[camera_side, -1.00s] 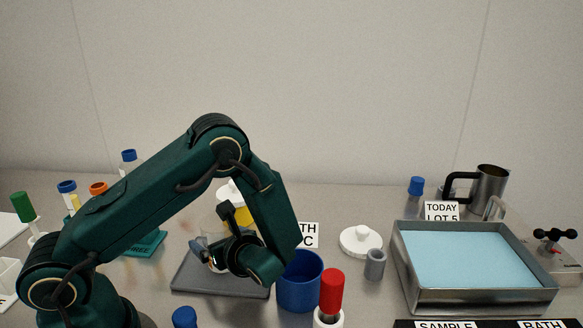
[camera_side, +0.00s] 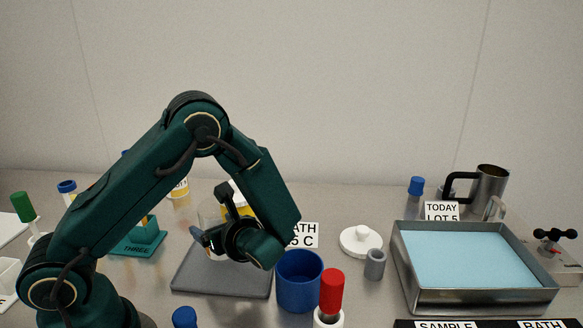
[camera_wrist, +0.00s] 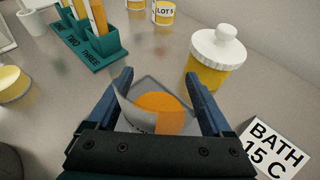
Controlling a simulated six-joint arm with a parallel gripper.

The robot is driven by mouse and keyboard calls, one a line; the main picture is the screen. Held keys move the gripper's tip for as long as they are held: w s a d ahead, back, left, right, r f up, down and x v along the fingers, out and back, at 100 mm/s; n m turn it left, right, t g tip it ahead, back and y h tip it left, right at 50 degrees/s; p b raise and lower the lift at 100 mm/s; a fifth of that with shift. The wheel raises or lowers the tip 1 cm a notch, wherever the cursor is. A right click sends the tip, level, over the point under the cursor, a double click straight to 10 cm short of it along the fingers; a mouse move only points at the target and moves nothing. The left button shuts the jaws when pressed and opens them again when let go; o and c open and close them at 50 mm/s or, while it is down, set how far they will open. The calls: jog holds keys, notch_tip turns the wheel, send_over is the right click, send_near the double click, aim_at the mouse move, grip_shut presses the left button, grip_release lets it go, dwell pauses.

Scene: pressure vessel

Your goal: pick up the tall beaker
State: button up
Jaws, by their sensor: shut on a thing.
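The tall beaker (camera_wrist: 143,111) is clear, with an orange content and a pale label, and shows between the fingers in the wrist view. My gripper (camera_wrist: 160,82) is shut on it, with one dark blue finger on each side. In the side view the beaker (camera_side: 211,215) is partly hidden behind my gripper (camera_side: 212,235) and is held above the dark grey pad (camera_side: 215,280). Its lower part is hard to make out there.
A blue cup (camera_side: 299,283) and red-capped vial (camera_side: 331,292) stand close right of the pad. A jar with a white lid (camera_wrist: 215,48) stands behind the beaker. The teal tube rack (camera_side: 137,243) is left. The metal water bath (camera_side: 490,301) stands far right.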

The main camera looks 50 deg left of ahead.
aim_at(208, 201)
jog(key=s+a+r, duration=0.6)
jog(key=s+r, duration=0.2)
jog(key=s, duration=0.2)
jog(key=w+d+f+m+t, duration=0.1)
jog(key=w, duration=0.2)
jog(key=w+d+f+m+t+h, duration=0.1)
jog(key=w+d+m+t, duration=0.1)
jog(key=w, duration=0.1)
jog(key=w+d+m+t, duration=0.1)
jog(key=w, duration=0.2)
jog(key=shift+w+d+f+t, duration=0.4)
jog(key=w+d+f+m+t+h, duration=0.1)
jog(key=d, duration=0.2)
jog(key=w+d+f+m+t+h, duration=0.1)
jog(key=d+f+m, duration=0.1)
jog(key=w+d+f+m+t+h, duration=0.1)
jog(key=w+d+t, duration=0.1)
jog(key=d, duration=0.1)
jog(key=shift+w+d+f+m, duration=0.1)
jog(key=shift+d+f+m, duration=0.1)
jog(key=shift+d+m, duration=0.15)
jog(key=shift+d+h, duration=0.2)
jog(key=shift+h, duration=0.1)
